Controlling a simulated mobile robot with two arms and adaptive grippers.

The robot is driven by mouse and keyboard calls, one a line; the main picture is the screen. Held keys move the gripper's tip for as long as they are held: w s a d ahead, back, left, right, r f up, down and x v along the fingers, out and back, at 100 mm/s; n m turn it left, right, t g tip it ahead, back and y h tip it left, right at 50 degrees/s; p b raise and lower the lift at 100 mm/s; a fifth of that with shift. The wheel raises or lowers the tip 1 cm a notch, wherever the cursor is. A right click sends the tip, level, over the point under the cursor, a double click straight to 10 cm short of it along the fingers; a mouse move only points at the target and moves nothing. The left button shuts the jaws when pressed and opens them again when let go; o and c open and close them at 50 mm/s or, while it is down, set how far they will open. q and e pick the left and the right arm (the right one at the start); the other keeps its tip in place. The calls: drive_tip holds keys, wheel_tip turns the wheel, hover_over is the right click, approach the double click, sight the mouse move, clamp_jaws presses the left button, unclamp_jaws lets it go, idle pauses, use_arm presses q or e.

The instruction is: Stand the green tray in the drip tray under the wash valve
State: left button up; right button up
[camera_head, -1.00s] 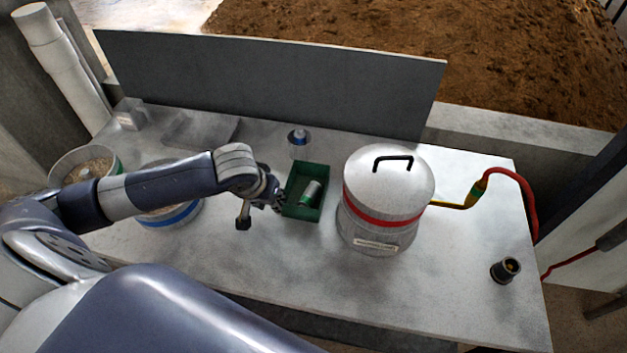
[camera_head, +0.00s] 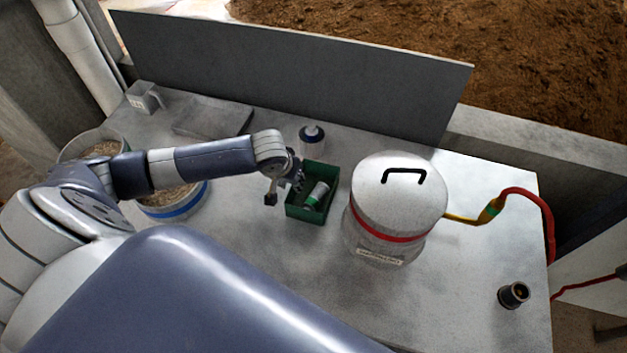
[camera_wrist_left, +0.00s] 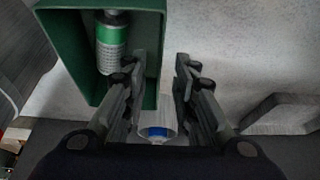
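The green tray (camera_head: 305,213) stands on the table left of the steel pot, with a green-banded cylinder (camera_head: 316,194) lying in it. In the left wrist view the tray (camera_wrist_left: 65,35) fills the upper left, with the cylinder (camera_wrist_left: 110,45) inside. My left gripper (camera_head: 284,186) is at the tray's left side. Its fingers (camera_wrist_left: 160,85) are spread, and a tray wall shows between them; I cannot tell if they touch it. A flat grey piece (camera_head: 213,117) at the back left may be the drip tray. A small grey block (camera_head: 143,97) stands beyond it. My right gripper is out of view.
A lidded steel pot (camera_head: 385,240) with a red band stands right of the tray. Grain bowls (camera_head: 172,208) are under my left arm. A black fitting (camera_head: 514,295) is at the right. A grey panel (camera_head: 290,75) lines the back.

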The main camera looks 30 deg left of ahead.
use_arm(q)
drive_tip(key=x, duration=0.3)
drive_tip(key=shift+w+r+p, duration=0.15)
drive_tip(key=shift+w+p, duration=0.15)
drive_tip(key=shift+p, duration=0.05)
drive_tip(key=shift+w+f, duration=0.2)
drive_tip(key=shift+f, duration=0.25)
clamp_jaws()
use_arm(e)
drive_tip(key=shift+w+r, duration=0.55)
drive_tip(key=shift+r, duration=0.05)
use_arm(q)
drive_tip(key=shift+r, duration=0.1)
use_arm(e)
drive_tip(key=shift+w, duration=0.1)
